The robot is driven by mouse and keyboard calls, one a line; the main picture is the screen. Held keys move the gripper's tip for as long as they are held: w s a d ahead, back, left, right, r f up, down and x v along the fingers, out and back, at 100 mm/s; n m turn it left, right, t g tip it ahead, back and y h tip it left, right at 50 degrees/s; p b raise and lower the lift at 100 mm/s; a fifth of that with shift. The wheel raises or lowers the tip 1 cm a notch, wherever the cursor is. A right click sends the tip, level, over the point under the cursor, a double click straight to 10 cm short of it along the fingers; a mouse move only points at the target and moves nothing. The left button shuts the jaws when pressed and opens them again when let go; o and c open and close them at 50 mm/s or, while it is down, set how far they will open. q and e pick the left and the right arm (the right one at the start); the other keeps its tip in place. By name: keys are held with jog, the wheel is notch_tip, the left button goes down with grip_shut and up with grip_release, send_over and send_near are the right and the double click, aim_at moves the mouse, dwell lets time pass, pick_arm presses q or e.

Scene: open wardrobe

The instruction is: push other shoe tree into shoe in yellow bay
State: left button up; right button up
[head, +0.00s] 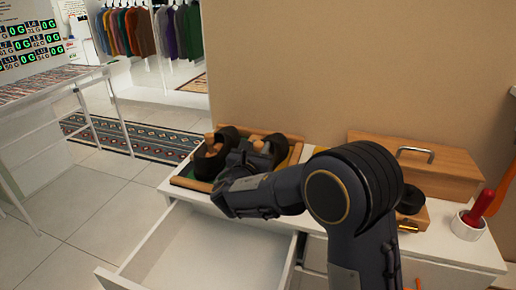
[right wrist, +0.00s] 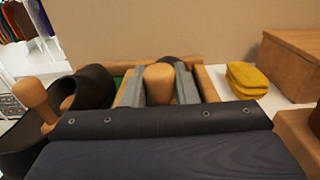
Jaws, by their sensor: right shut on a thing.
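A wooden tray (head: 284,136) on the white cabinet top holds two dark shoes. The left shoe (head: 205,168) has a wooden shoe tree (head: 210,138) in it; its knob also shows in the right wrist view (right wrist: 30,94). My right gripper (right wrist: 160,84) is shut on the knob of the other shoe tree (right wrist: 159,86), at the right shoe (head: 276,143). How deep this shoe tree sits is hidden by my gripper and wrist. A strip of yellow (head: 295,156) shows at the tray's right side. My left gripper is not in view.
A yellow folded cloth (right wrist: 247,77) lies right of the tray. A wooden box with a metal handle (head: 425,165) stands further right, near a white cup (head: 467,226) with a red-handled tool. An open, empty drawer (head: 200,250) juts out below the tray.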

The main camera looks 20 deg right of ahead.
jog(key=shift+w+d+h, duration=0.15)
jog(key=shift+d+h, duration=0.15)
jog(key=shift+d, duration=0.55)
jog(key=o, duration=1.5)
jog(key=shift+c, duration=0.2)
jog(key=shift+r, duration=0.15)
notch_tip(320, 180, up, 8)
jog(key=p, duration=0.6)
jog(key=shift+w, duration=0.3)
